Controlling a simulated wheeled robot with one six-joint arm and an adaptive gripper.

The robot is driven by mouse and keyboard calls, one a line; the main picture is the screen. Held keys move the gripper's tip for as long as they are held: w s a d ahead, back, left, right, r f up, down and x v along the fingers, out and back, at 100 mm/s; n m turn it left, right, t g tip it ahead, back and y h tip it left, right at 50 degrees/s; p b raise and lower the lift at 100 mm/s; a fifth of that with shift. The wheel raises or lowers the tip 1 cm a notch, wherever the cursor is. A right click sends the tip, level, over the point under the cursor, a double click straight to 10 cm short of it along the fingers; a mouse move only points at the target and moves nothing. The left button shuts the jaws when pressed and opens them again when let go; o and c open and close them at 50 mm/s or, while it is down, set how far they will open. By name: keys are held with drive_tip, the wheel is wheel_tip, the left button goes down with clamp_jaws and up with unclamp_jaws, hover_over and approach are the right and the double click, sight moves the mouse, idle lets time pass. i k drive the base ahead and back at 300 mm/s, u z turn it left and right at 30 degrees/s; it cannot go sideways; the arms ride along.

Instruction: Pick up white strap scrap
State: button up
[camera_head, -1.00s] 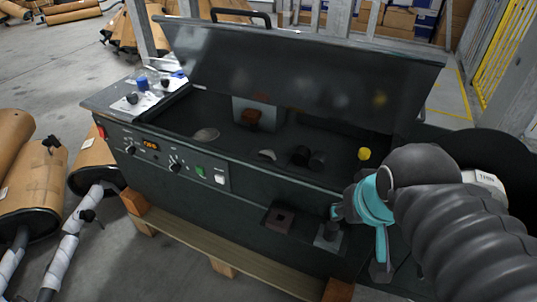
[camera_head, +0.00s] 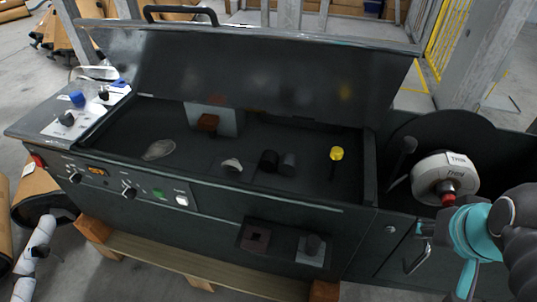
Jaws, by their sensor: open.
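Two pale pieces lie inside the open dark machine tray (camera_head: 205,165). One is a flat, greyish-white oval piece (camera_head: 158,149) at the left; the other is a small white curved piece (camera_head: 232,165) near the middle front. I cannot tell for sure which is the white strap scrap. My gripper (camera_head: 448,258), with teal parts, is at the lower right, outside the tray and well apart from both pieces. It is open, with nothing seen in it; its far side is partly out of frame.
The raised lid (camera_head: 250,70) stands behind the tray. The tray also holds dark cylinders (camera_head: 269,161), a yellow-topped item (camera_head: 337,154) and a brown block (camera_head: 208,122). A white roll (camera_head: 445,178) sits at the right. A control panel (camera_head: 110,185) is at the front left.

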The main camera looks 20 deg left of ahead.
sight(230, 164)
drive_tip(key=z, duration=0.05)
drive_tip(key=k, duration=1.7)
drive_tip(key=u, duration=0.9)
drive_tip(key=i, duration=1.65)
drive_tip(key=z, duration=0.05)
